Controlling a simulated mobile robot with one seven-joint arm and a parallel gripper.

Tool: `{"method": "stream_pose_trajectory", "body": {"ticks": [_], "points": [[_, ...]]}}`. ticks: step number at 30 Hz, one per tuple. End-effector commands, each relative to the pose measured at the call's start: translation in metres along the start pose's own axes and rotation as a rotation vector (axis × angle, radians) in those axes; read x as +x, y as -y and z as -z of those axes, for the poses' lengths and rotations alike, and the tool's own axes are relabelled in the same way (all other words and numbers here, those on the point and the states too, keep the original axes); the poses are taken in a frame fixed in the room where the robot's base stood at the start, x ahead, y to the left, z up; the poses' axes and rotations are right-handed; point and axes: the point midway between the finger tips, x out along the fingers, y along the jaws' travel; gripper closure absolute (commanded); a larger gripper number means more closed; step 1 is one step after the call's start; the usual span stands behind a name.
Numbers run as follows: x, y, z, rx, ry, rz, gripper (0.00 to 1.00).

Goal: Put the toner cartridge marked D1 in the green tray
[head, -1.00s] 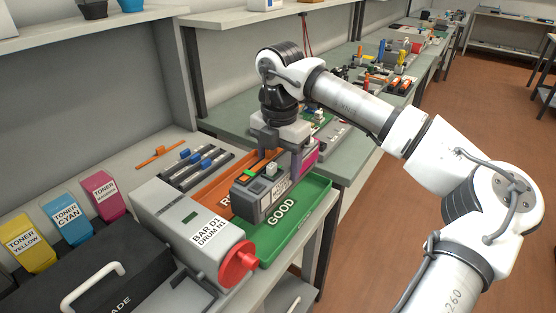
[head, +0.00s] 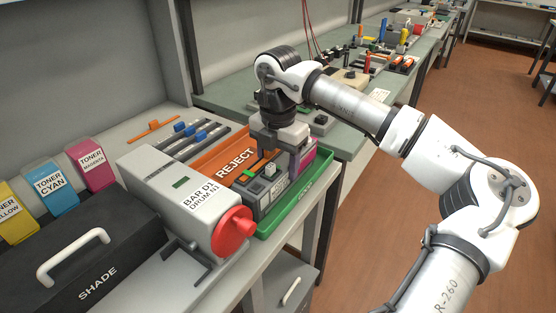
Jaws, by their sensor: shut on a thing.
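The toner cartridge (head: 268,187) is a dark grey block with a magenta end, a green tab and a pale knob on top. Its marking is too small to read. My gripper (head: 277,168) is shut on it from above, one finger on each side.
The orange REJECT tray (head: 232,162) lies just left of the green tray. A grey machine labelled BAR D1 DRUM N1 (head: 180,190), with a red wheel (head: 233,233), stands in front. Toner boxes (head: 52,190) and a black SHADE case (head: 85,255) are at left.

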Motion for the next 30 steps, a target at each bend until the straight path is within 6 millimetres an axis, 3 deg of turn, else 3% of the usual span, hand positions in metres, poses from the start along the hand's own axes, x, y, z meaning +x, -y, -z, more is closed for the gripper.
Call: {"method": "stream_pose_trajectory", "body": {"ticks": [6, 7, 12, 23, 30], "points": [[-0.001, 0.000, 0.000, 0.000, 0.001, -0.001, 0.84], [-0.001, 0.000, 0.000, 0.000, 0.001, -0.001, 0.36], [-0.001, 0.000, 0.000, 0.000, 0.001, -0.001, 0.15], [-0.005, 0.000, -0.001, 0.001, 0.002, 0.001, 0.15], [-0.049, 0.000, -0.001, 0.003, 0.006, -0.001, 0.15]]}}
